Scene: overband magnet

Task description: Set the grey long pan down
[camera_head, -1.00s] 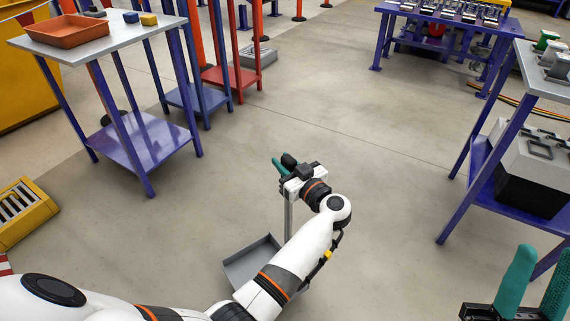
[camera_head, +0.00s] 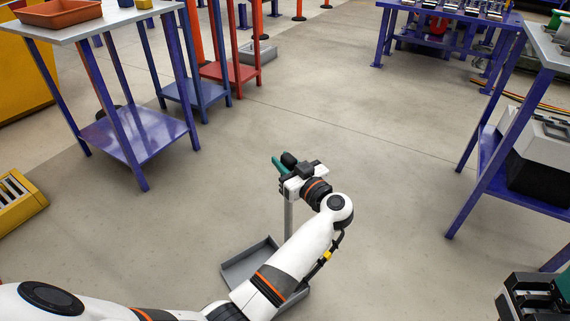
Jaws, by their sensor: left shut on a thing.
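The grey long pan (camera_head: 249,263) has a shallow square tray and an upright grey handle (camera_head: 289,217). My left gripper (camera_head: 283,172) is shut on the top of this handle, near the middle of the view. My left forearm hides part of the tray and the handle's lower end. The pan hangs upright at or near floor level; I cannot tell whether it touches the floor. My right gripper (camera_head: 541,298) is at the lower right corner, partly cut off, with a green finger at the edge. I cannot tell its opening.
A purple-legged table (camera_head: 88,27) with an orange tray (camera_head: 58,13) stands at upper left. Another purple-framed table (camera_head: 548,48) stands at right with a white and black box (camera_head: 540,150) on its lower shelf. A yellow slotted box (camera_head: 18,203) is at left. The floor between is clear.

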